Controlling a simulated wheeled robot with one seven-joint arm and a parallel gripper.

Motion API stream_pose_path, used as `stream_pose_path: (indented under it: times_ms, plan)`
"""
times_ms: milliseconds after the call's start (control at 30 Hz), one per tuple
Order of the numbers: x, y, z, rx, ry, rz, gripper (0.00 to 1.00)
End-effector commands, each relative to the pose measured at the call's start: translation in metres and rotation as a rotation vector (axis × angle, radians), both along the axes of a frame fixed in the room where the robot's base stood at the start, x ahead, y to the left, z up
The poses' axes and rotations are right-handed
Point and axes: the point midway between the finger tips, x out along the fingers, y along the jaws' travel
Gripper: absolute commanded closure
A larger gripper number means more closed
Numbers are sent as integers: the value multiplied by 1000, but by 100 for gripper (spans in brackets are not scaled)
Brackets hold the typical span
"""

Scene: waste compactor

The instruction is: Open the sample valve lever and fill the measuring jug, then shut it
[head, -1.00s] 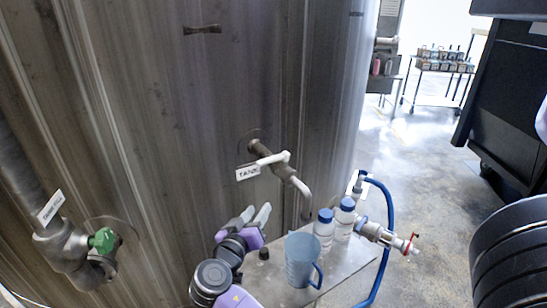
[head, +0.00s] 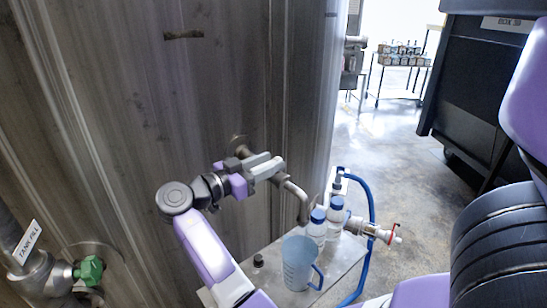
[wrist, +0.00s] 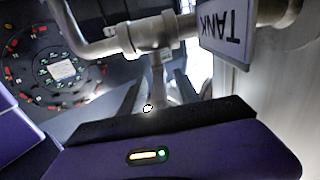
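The sample valve sticks out of the large steel tank, and its bent spout (head: 298,196) points down. My gripper (head: 264,166) is at the valve and hides most of the lever in the head view. In the wrist view its fingers look apart, one on each side of the lever; contact is not clear. The translucent blue measuring jug (head: 297,264) stands upright on the small bench, below the spout. The jug looks empty.
Two blue-capped bottles (head: 316,226) stand behind the jug. A blue hose (head: 370,230) and a red-handled fitting (head: 378,234) are at the bench's right. The TANK tag (wrist: 226,34) hangs beside the valve. A green-handled TANK FILL valve (head: 89,271) is lower left.

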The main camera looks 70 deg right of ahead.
Motion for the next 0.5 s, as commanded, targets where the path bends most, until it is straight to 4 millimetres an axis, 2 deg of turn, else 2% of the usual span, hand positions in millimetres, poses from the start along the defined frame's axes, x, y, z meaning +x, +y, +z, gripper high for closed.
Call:
stream_pose_path:
  times_ms: [200,500]
  plan:
    - [-11,-16,0,0,2,0,62]
    - [-11,-18,0,1,1,1,62]
